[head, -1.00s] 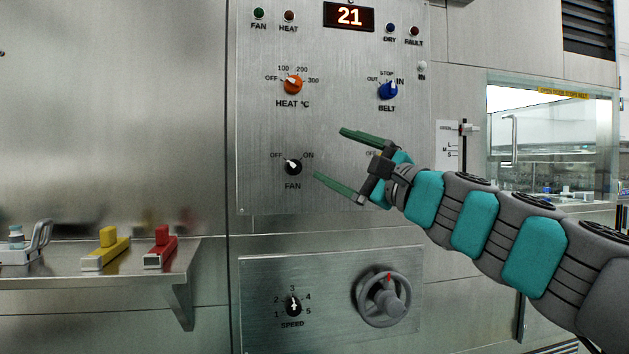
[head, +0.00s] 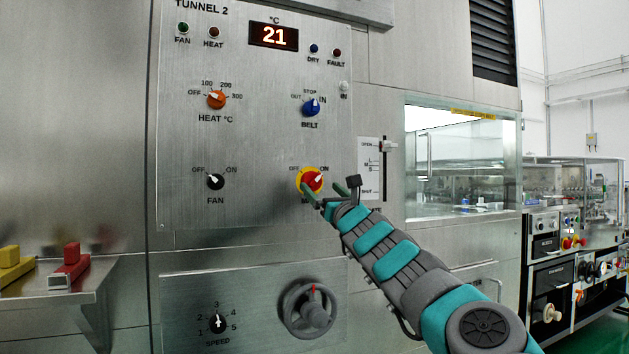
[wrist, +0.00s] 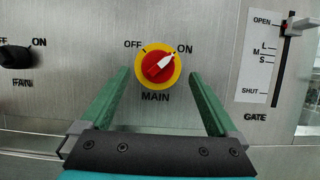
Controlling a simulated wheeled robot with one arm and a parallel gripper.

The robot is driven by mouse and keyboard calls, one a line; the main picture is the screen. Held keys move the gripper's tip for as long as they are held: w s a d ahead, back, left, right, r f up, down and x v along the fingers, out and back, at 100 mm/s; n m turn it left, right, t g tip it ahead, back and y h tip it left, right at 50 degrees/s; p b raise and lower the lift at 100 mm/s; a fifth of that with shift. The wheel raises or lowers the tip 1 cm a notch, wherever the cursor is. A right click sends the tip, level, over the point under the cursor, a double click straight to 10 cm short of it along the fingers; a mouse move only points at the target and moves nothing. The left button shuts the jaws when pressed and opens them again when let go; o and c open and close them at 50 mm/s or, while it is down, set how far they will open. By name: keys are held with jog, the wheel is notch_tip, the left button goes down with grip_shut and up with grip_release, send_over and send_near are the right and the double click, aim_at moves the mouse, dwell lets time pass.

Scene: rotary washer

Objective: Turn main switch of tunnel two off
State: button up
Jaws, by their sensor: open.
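The main switch (head: 312,180) of tunnel two is a red round knob on a yellow plate, low on the right of the steel panel (head: 260,215) labelled TUNNEL 2. In the wrist view the main switch (wrist: 159,66) has a white pointer aimed up and right, at ON; OFF is at upper left. My gripper (head: 328,190) is in front of the panel just below the switch. In the wrist view my gripper (wrist: 158,88) has its two green fingers spread wide, one to each side below the knob. No contact with the knob shows.
The fan knob (head: 215,181) is left of the switch, the heat knob (head: 216,99) and belt knob (head: 311,107) above. A gate slider (head: 388,146) is to the right. A handwheel (head: 308,307) sticks out below. A shelf (head: 105,268) stands at lower left.

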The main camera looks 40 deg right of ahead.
aim_at(315, 182)
jog(key=shift+p+x, duration=0.3)
jog(key=shift+x, duration=0.6)
jog(key=shift+p+x, duration=0.4)
jog(key=shift+x, duration=0.75)
jog(key=shift+a, duration=0.1)
jog(key=c, duration=1.4)
